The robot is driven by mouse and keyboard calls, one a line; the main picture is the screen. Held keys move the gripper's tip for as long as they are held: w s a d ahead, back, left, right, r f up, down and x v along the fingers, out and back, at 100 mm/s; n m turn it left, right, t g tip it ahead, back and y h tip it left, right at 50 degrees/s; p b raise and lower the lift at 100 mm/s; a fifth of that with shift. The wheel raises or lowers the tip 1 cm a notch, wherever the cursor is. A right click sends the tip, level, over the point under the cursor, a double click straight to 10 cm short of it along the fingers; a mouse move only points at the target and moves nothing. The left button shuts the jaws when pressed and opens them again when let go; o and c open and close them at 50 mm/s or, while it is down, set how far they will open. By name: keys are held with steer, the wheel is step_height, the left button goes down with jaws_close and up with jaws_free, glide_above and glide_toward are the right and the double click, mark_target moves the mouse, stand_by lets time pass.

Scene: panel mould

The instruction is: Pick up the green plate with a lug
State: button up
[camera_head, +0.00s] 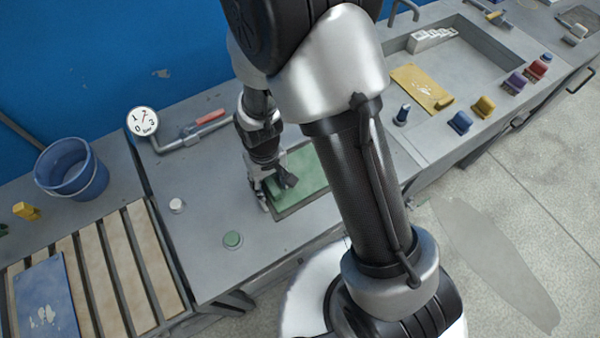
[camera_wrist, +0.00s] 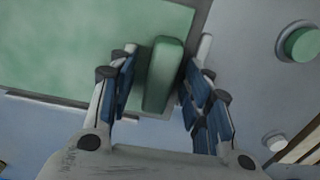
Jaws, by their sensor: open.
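The green plate (camera_head: 309,170) lies on the grey bench in the head view, partly hidden behind my arm. It also fills the upper left of the wrist view (camera_wrist: 70,45). Its raised green lug (camera_wrist: 163,75) stands near one edge of the plate. My gripper (camera_wrist: 160,68) is open, with one finger on each side of the lug. A gap shows between the lug and the left finger; whether the right finger touches it I cannot tell. In the head view my gripper (camera_head: 272,188) is over the plate's left end, and the fingertips are hard to make out.
A round green button (camera_head: 232,240) and a white knob (camera_head: 176,206) stand left of the plate. A pipe with a gauge (camera_head: 142,121) and red-handled valve (camera_head: 209,117) runs behind. A blue bucket (camera_head: 72,170) is farther left. A yellow plate (camera_head: 421,88) and several coloured blocks lie right.

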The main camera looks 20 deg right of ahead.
steer(key=shift+c, duration=0.4)
jaws_close()
